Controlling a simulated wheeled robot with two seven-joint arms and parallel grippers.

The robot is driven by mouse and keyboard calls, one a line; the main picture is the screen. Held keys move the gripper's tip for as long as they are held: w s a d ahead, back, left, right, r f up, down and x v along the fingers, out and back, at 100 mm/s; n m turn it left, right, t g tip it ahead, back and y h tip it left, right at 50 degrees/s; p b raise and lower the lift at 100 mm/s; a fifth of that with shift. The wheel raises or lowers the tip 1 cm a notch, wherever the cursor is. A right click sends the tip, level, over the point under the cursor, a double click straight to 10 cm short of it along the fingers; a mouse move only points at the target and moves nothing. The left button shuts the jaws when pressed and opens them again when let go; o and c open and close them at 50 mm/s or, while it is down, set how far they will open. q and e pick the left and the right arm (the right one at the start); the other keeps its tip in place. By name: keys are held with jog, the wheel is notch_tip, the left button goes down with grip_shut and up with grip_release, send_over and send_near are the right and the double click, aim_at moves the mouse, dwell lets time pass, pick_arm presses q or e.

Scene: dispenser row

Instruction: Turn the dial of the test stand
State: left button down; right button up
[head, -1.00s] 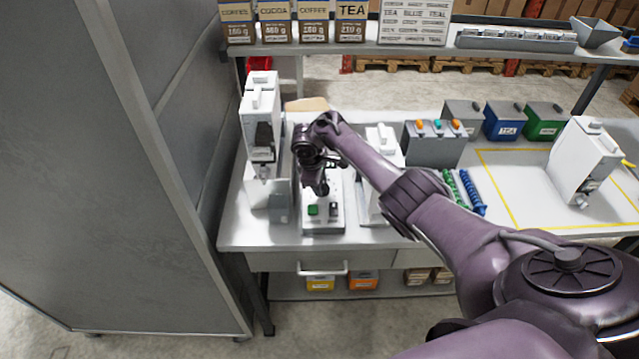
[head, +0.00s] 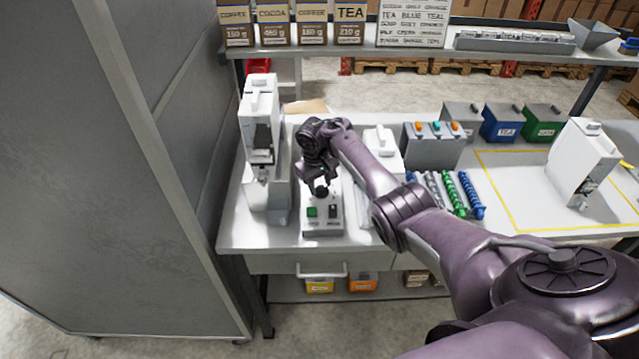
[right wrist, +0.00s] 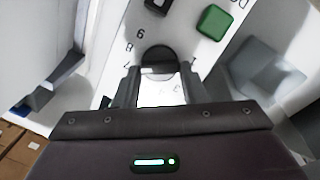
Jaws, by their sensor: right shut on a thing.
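The test stand (head: 323,226) is a white box on the bench, with a green button (head: 312,211) and a black switch (head: 333,210) on its front part. Its dark round dial (head: 321,191) is partly hidden by my right gripper (head: 322,186) in the head view. In the right wrist view the dial (right wrist: 158,56) sits between the fingertips of my right gripper (right wrist: 160,84), which is shut on it. Printed numbers show around the dial, and the green button (right wrist: 214,22) is beyond it. My left gripper is not in view.
Coloured coils (head: 460,195) and a grey box with buttons (head: 433,150) are further right. A shelf (head: 350,50) runs above. The yellow-outlined area (head: 520,195) has free room.

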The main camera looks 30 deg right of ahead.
aim_at(318, 190)
dwell(0.4)
jog(key=o, duration=1)
jog(key=shift+r, duration=0.1)
jog(key=shift+r, duration=0.2)
jog(key=r, duration=0.5)
jog(key=a+r, duration=0.1)
jog(key=r, duration=0.1)
jog(key=shift+s+r+b, duration=0.1)
jog(key=shift+r+b, duration=0.05)
jog(key=shift+b, duration=0.2)
